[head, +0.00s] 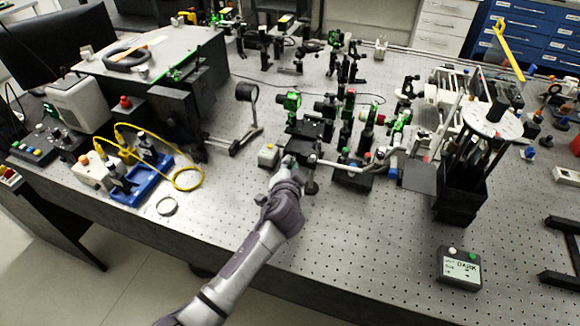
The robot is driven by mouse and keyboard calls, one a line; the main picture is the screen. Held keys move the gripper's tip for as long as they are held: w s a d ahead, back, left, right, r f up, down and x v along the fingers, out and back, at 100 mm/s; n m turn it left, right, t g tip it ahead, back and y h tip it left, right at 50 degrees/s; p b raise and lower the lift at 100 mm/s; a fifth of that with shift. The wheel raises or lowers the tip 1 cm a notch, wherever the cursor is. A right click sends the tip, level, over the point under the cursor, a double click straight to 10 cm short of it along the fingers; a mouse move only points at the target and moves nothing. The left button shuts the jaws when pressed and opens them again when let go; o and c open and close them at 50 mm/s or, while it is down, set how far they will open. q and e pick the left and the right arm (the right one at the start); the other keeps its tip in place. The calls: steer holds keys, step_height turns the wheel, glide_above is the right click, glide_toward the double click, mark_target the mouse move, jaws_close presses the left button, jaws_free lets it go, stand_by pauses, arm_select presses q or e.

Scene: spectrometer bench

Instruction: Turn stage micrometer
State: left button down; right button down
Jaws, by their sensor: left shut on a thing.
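The black translation stage (311,129) stands on the perforated bench near the middle of the head view, among green and black optical mounts. My left gripper (288,163) is at the front side of this stage, with my arm reaching up from the bottom. Its fingers are closed at the stage's near edge, where the micrometer sits. The gripper covers the micrometer, so its knob and scale cannot be made out. My right gripper is not in view.
A display box reading DARK (459,268) is at the front right. The front middle of the bench is clear.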

arm_select(q)
steer(key=m+b, duration=0.1)
steer(key=m+t+y+b, duration=0.1)
steer(key=b, duration=0.1)
steer(key=shift+f, duration=0.35)
steer(key=shift+d+r+m+t+y+b, duration=0.15)
steer(key=shift+m+t+y+b, duration=0.4)
steer(key=shift+m+b, duration=0.95)
steer(key=c, duration=1.1)
jaws_free()
steer(key=shift+s, duration=0.1)
steer(key=s, duration=0.4)
steer(key=s+r, duration=0.1)
steer(key=s, duration=0.6)
steer(key=shift+s+d+r, duration=0.15)
steer(key=shift+s+d, duration=0.15)
steer(key=shift+s, duration=0.1)
